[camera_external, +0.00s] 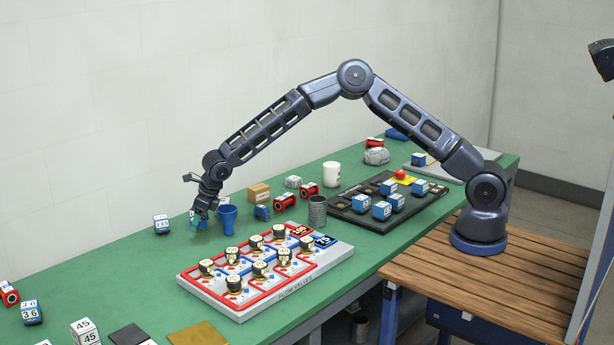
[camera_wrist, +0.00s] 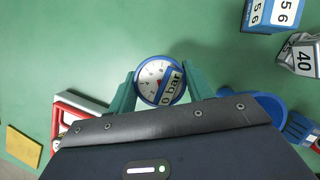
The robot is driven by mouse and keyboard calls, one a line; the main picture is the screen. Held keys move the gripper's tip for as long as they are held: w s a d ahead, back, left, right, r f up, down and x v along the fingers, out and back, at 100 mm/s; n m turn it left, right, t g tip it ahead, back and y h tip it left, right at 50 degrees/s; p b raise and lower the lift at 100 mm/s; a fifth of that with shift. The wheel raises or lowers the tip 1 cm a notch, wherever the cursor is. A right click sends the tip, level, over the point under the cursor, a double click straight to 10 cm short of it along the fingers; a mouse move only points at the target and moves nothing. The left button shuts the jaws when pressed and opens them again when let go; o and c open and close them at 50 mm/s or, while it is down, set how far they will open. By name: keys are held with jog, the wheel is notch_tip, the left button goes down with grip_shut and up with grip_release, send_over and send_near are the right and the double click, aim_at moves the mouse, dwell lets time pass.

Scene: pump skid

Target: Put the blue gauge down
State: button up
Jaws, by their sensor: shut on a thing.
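The blue gauge (camera_wrist: 160,81) is a round white dial with a blue rim and a "bar" label, seen face-on in the wrist view. My gripper (camera_wrist: 161,85) is shut on it, with a green finger on each side. In the external view my gripper (camera_external: 198,220) points down, low over the green table, left of the blue cup (camera_external: 227,218). The gauge is mostly hidden by the fingers there. I cannot tell whether its underside touches the table.
The blue cup (camera_wrist: 268,106) stands close on the right in the wrist view. A white-and-blue block (camera_external: 161,224) is to the left. The red-edged valve tray (camera_external: 183,276) lies in front. Green table (camera_external: 110,262) is clear between the left block and the tray.

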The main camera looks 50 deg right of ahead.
aim_at(199, 233)
jog(key=shift+f, duration=2.55)
jog(key=shift+f, duration=0.15)
jog(key=o, duration=1.1)
jog(key=shift+c, duration=0.2)
jog(key=v, duration=1.2)
